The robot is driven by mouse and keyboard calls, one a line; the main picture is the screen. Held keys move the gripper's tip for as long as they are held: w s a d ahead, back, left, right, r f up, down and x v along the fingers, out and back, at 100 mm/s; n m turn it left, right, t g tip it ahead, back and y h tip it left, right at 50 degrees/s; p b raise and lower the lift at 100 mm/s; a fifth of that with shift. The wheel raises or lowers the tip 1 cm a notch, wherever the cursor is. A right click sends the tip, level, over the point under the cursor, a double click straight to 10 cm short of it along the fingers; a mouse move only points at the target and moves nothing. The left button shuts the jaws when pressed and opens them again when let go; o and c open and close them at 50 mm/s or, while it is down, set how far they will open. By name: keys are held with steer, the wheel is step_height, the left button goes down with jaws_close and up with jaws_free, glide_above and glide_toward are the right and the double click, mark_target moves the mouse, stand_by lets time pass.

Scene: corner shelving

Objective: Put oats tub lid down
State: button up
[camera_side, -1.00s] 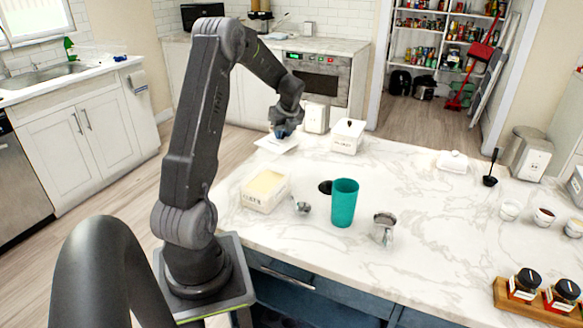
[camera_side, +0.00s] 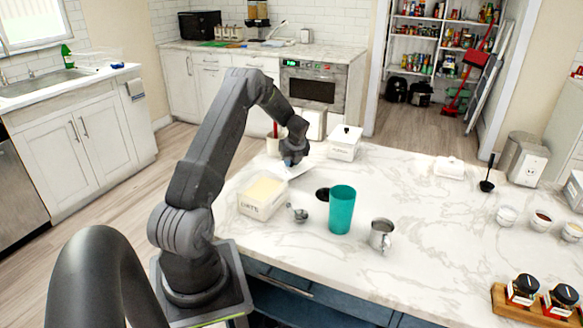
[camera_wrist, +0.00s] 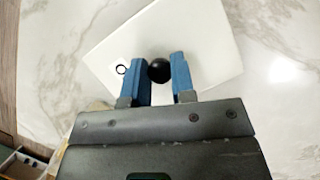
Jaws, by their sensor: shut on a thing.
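The oats tub lid is a white square plate with a black round knob; it shows below my gripper in the side view (camera_side: 286,171) and fills the upper middle of the wrist view (camera_wrist: 208,52). My gripper (camera_side: 292,162) has its blue fingers shut on the knob, also seen in the wrist view (camera_wrist: 158,76). The lid is over the counter's far left part; I cannot tell whether it touches the marble. The oats tub (camera_side: 262,198) is a white box without a lid, with pale contents, nearer the camera than the lid.
A white lidded canister (camera_side: 344,144) stands right of my gripper. A red-handled item in a crock (camera_side: 273,143) is behind it. A dark round disc (camera_side: 322,194), a teal cup (camera_side: 341,210), a metal scoop (camera_side: 299,214) and a metal cup (camera_side: 380,236) stand nearer.

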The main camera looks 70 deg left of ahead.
steer(key=shift+f, duration=1.25)
steer(key=shift+f, duration=0.1)
steer(key=o, duration=0.9)
